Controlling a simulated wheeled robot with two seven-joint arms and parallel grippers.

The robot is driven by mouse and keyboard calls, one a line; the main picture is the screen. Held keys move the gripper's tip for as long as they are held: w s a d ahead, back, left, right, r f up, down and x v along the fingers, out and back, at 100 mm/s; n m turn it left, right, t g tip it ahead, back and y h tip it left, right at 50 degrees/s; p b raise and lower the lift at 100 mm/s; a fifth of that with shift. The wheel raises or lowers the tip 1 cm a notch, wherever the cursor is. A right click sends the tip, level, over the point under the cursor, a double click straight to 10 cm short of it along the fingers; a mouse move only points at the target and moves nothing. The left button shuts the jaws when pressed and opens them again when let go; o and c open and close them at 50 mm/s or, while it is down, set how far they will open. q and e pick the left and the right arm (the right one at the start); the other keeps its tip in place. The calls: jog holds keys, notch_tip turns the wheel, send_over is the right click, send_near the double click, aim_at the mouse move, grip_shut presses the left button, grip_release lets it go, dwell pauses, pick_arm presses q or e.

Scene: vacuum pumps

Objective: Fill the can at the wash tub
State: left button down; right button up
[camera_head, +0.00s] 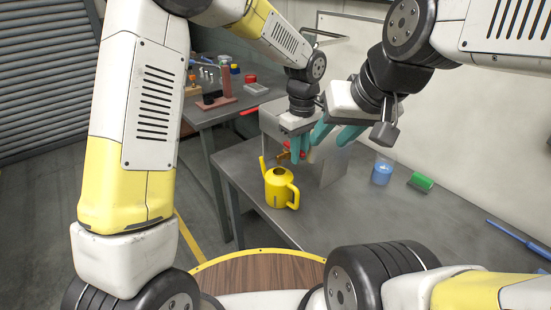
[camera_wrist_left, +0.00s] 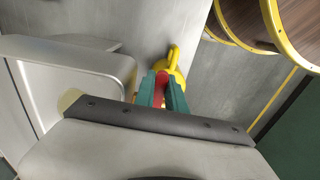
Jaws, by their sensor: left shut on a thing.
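A yellow watering can (camera_head: 279,189) stands upright on the grey table in front of the metal wash tub (camera_head: 335,168), just below the tub's tap (camera_head: 283,155). Its spout points up at the left and its handle is at the right. My left gripper (camera_head: 299,150) is shut on the red tap handle (camera_wrist_left: 161,84), with the can (camera_wrist_left: 173,62) beyond it in the left wrist view. The gripper hides part of the tap, and I see no water stream. My right gripper (camera_head: 336,134) is open and appears empty above the tub.
A beaker of blue liquid (camera_head: 382,172) and a green object (camera_head: 421,182) are on the table to the right. A blue tool (camera_head: 520,238) lies farther right. Another bench (camera_head: 215,110) behind holds small items. The front table middle is clear.

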pick_arm(q)
jog(key=c, duration=1.3)
grip_release()
jog(key=shift+c, duration=0.2)
jog(key=shift+r, duration=0.15)
jog(key=shift+r, duration=0.85)
jog(key=shift+r, duration=3)
